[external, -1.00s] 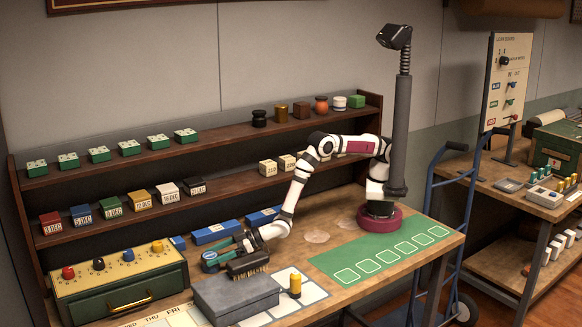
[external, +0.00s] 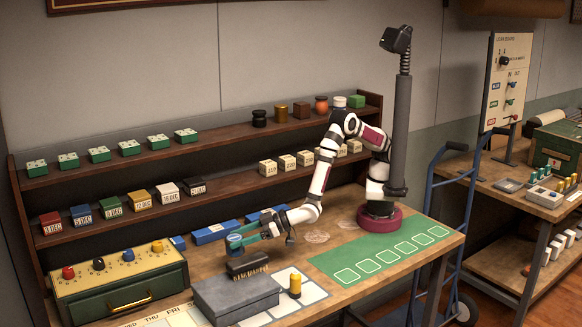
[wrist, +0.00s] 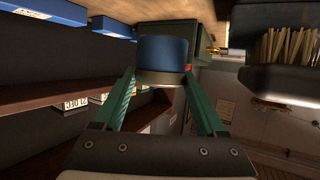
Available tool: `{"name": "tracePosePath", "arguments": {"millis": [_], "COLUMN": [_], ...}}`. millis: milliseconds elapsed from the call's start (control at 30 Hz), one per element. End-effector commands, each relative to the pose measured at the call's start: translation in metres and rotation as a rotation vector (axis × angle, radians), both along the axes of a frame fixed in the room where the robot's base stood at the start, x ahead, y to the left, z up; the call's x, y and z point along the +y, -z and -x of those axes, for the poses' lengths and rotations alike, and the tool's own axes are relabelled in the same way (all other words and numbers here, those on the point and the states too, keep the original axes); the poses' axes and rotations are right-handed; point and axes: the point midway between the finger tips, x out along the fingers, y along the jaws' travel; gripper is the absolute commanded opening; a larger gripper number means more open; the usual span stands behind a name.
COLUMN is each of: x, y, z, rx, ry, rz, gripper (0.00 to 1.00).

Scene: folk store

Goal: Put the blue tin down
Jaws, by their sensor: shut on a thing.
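My gripper (external: 240,243) is low over the workbench, left of the arm's base, with its green fingers pointing left. It is shut on the blue tin (wrist: 163,52), which sits between the fingertips in the wrist view. In the external view the tin (external: 234,241) is small and partly covered by the fingers. It appears held above the bench top (external: 330,247), though the exact gap cannot be told.
Blue boxes (external: 215,232) stand behind. A yellow-topped control box (external: 120,285) is at left. A green mat (external: 385,252) with outlined squares is clear at right.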

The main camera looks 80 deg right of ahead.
Motion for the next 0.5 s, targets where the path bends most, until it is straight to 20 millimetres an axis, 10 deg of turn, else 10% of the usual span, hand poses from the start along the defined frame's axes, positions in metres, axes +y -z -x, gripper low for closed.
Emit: {"name": "tracePosePath", "arguments": {"millis": [300, 500], "x": [-0.086, -0.149], "y": [0.015, -0.004], "z": [0.151, 0.193], "rx": [-0.004, -0.003], "ry": [0.239, 0.335], "rz": [0.004, -0.002], "gripper": [0.13, 0.13]}}
